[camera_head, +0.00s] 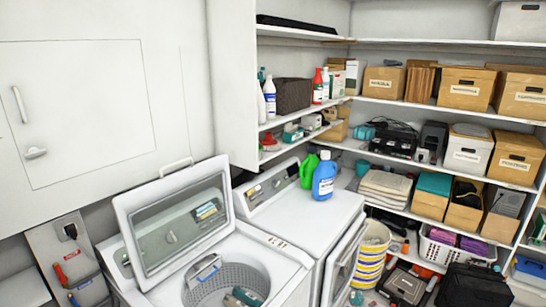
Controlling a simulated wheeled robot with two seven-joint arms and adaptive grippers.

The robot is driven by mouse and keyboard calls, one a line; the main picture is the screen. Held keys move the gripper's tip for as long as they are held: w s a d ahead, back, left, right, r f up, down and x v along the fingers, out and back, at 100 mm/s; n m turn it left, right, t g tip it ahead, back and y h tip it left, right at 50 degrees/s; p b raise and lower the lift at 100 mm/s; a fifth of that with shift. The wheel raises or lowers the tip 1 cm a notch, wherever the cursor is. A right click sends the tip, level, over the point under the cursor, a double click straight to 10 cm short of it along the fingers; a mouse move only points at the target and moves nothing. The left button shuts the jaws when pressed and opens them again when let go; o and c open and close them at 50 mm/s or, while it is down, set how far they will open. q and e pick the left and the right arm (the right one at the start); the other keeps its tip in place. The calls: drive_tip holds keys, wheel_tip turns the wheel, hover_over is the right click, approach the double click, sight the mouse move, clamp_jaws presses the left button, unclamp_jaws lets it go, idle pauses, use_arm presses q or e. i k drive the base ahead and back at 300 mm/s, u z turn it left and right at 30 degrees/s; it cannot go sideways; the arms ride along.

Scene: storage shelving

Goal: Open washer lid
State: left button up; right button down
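The washer (278,249) is a white top-loading machine at the bottom centre. Its lid (128,212), white-framed with a see-through panel, stands raised and tilted back on the left, with a handle (175,164) on its upper edge. The round opening and grey drum (245,275) are exposed. A grey-blue piece (204,268) shows at the drum's rim, and what it is I cannot tell. Neither of my grippers is in view.
A second white machine (325,222) stands to the right, with green and blue bottles (325,177) on top and its front door (345,262) ajar. Shelves with cardboard boxes (466,88) fill the back right. A striped basket (372,256) and a black bag (472,287) crowd the floor.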

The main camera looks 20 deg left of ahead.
sight(132, 202)
drive_tip(key=z, duration=0.35)
drive_tip(key=i, duration=2.3)
drive_tip(key=u, duration=3.55)
